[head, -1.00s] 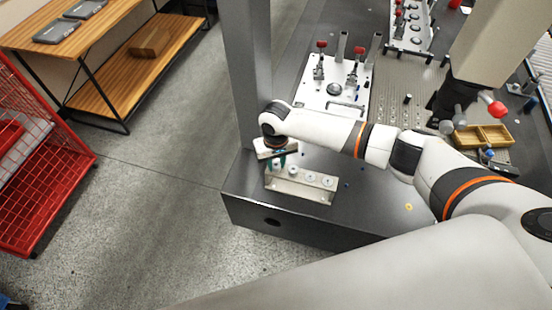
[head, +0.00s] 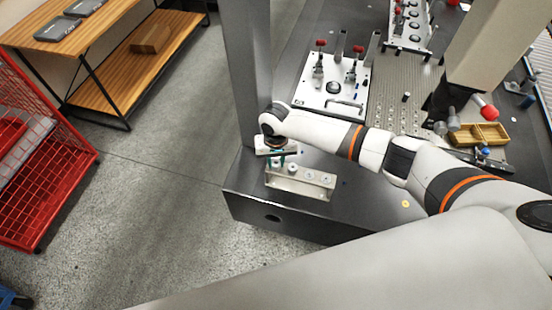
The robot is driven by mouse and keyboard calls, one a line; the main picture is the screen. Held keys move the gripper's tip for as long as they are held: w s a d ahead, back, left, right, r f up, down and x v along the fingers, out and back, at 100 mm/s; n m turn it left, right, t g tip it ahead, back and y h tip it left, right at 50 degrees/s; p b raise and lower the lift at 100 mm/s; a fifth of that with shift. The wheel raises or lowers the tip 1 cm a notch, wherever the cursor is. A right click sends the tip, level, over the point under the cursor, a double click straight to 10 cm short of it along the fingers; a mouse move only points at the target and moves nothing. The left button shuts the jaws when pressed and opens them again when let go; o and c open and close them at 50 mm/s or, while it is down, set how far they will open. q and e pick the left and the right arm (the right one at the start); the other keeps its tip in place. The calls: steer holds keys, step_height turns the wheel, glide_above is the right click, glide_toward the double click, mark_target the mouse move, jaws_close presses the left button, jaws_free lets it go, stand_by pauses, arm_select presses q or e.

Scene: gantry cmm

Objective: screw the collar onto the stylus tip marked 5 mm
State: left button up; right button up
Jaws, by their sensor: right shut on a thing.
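A light metal rack (head: 300,188) with a row of several round pale stylus tip positions stands near the front left corner of the dark machine table. Any size markings on it are too small to read. My right gripper (head: 277,163), with teal fingers, points down over the rack's left end. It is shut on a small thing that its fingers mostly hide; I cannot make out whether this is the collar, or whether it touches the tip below. The round tip positions to the right of the fingers are uncovered. My left gripper is not in view.
A grey upright column (head: 247,75) rises close to the left of my right gripper. A white fixture plate (head: 330,97) with red-knobbed clamps lies behind. A wooden tray (head: 490,131) is at the right.

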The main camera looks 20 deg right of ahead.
mark_target(276, 163)
steer(key=o, duration=1)
step_height(276, 163, up, 12)
steer(key=shift+b, duration=0.4)
